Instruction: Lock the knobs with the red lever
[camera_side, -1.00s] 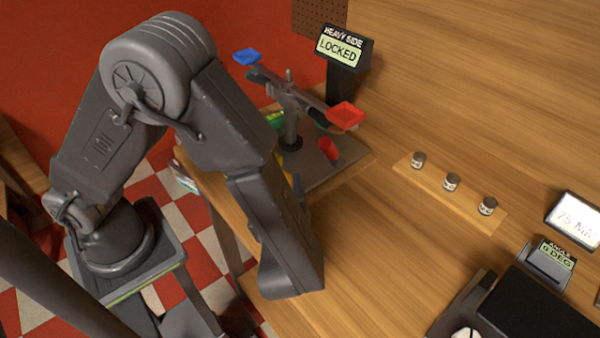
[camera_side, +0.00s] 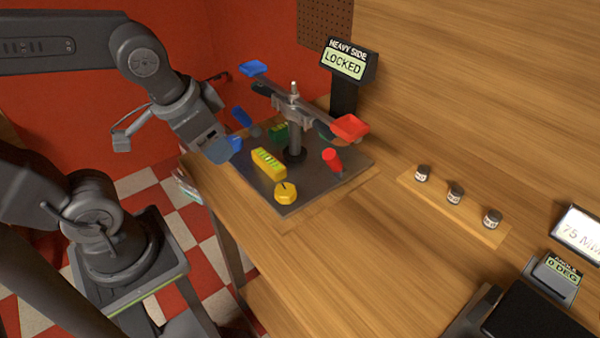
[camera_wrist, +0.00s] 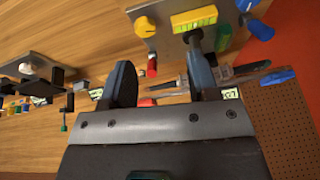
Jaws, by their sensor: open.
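The red lever (camera_side: 332,160) stands tilted on the dark base plate (camera_side: 310,185), at its right side. In the wrist view the yellow knob (camera_wrist: 145,27) and the red lever (camera_wrist: 152,68) show beyond my fingers. My gripper (camera_wrist: 162,80) is open with nothing between its fingers. In the side view it is at the left edge of the plate, apart from the red lever. The display (camera_side: 346,62) reads HEAVY SIDE LOCKED.
A post with a crossbeam (camera_side: 300,103) rises from the plate, with a blue tray (camera_side: 253,68) and a red tray (camera_side: 350,127) at its ends. Small jars (camera_side: 455,193) stand on a strip at right. The table front is clear.

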